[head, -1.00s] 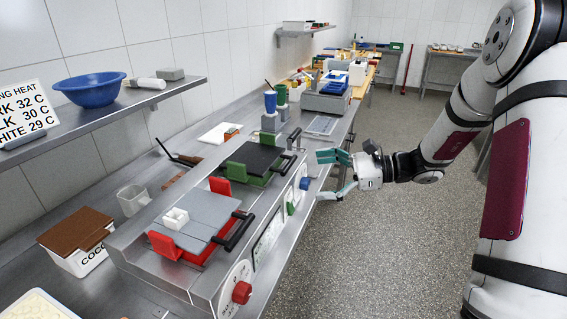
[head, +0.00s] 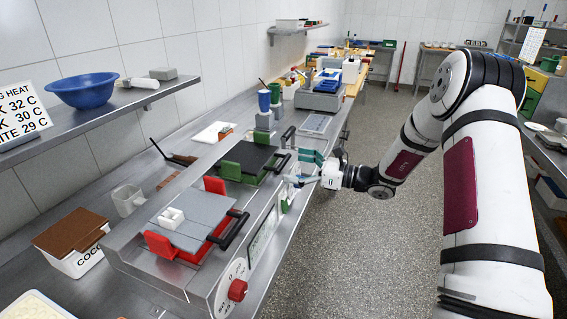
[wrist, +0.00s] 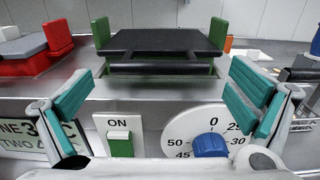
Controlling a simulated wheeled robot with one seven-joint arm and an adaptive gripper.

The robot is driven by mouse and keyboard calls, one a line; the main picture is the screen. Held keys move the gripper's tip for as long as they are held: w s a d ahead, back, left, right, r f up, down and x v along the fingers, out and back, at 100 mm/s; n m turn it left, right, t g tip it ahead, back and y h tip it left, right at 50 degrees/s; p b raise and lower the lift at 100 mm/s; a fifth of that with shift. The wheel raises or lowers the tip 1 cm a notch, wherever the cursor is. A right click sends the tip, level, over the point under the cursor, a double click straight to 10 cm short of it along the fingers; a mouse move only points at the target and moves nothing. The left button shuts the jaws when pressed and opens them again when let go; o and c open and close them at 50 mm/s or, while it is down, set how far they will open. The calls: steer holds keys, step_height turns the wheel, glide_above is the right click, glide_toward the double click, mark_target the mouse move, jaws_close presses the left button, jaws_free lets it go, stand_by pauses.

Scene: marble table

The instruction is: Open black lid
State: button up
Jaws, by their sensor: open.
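The black lid (head: 246,156) lies flat and closed on a green-sided unit of the steel machine. In the wrist view the black lid (wrist: 160,42) is straight ahead, between green side brackets. Its black bar handle (wrist: 159,69) runs along the near edge; it also shows in the head view (head: 275,166). My gripper (head: 298,168) is at the front of the machine, beside the black lid. In the wrist view my gripper (wrist: 160,97) is open and empty, its teal fingers apart on either side of the handle, with the handle beyond the fingertips.
A grey lid (head: 200,222) with red brackets and a white block on it is nearer on the same machine. A green switch (wrist: 120,139) and a blue dial (wrist: 210,146) are on the front panel. Blue and green cups (head: 269,97) stand behind. The floor aisle is clear.

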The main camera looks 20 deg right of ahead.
mark_target(285, 163)
steer(key=shift+x, duration=1.75)
steer(key=c, duration=1.6)
steer(key=shift+r, duration=0.1)
